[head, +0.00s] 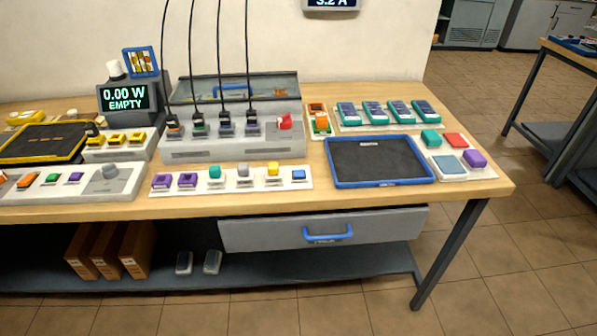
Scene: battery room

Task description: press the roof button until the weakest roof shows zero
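No part is readably marked as the roof button, and I cannot tell which control it is. A dark display (127,97) on the left of the bench reads "0.00 W EMPTY". A white strip (233,187) at the front edge carries purple, teal, grey, yellow and blue pieces. No roof can be made out for certain. Neither of my grippers is in view.
A grey console (235,147) with cables and a red switch (285,122) stands mid-bench. A blue-rimmed tray (381,185) is empty, beside a pad of coloured blocks (477,172). A closed drawer (370,229) hangs below. Open floor (530,230) lies at the right.

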